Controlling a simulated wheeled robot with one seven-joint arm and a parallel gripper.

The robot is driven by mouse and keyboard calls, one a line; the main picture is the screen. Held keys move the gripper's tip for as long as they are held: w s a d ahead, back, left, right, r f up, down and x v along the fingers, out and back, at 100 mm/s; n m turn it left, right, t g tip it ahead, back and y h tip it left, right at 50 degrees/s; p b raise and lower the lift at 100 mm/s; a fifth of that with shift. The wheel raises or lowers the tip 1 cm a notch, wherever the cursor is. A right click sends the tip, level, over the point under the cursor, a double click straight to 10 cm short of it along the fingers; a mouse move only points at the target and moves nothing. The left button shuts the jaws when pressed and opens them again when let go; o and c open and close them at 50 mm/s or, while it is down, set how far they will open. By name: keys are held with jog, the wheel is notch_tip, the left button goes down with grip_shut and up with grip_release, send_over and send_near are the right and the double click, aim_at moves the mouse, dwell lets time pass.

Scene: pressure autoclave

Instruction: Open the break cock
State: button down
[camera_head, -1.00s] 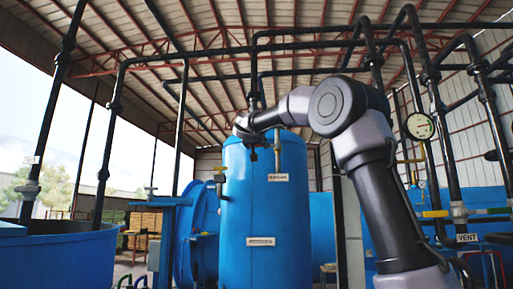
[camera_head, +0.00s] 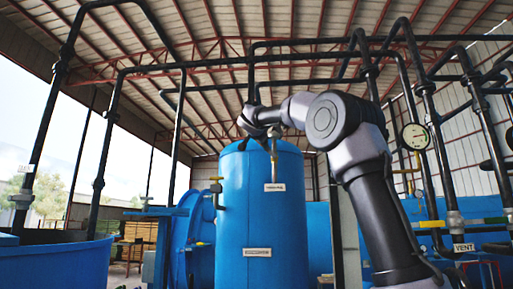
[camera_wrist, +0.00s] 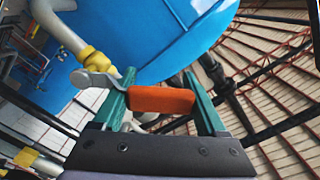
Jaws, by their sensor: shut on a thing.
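The cock shows in the wrist view as a yellow valve body (camera_wrist: 93,58) on a pale pipe, with a grey metal lever (camera_wrist: 95,79) ending in an orange grip (camera_wrist: 161,99). The orange grip lies between the green fingers of my gripper (camera_wrist: 160,84), which is shut on it. In the head view my gripper (camera_head: 273,131) is at the top of a thin vertical pipe (camera_head: 274,160) on the front of the blue tank (camera_head: 262,222). A small white label (camera_head: 275,187) sits below it, too small to read. The lever is mostly hidden in the head view.
Black pipes (camera_head: 300,60) run overhead. A round gauge (camera_head: 415,136) and a pipe labelled VENT (camera_head: 464,247) are at the right. An open blue vat (camera_head: 55,262) is at the left.

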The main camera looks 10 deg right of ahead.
jog(key=shift+s+d+r+m, duration=0.15)
jog(key=shift+d+r+m, duration=0.25)
jog(key=shift+m, duration=0.35)
jog(key=shift+s+d+r+m, duration=0.2)
jog(key=shift+d+m, duration=0.3)
jog(key=shift+m, duration=0.25)
jog(key=shift+c, duration=1)
grip_release()
jog(key=v, duration=1)
jog(key=shift+s, duration=0.35)
jog(key=shift+a+r, duration=0.1)
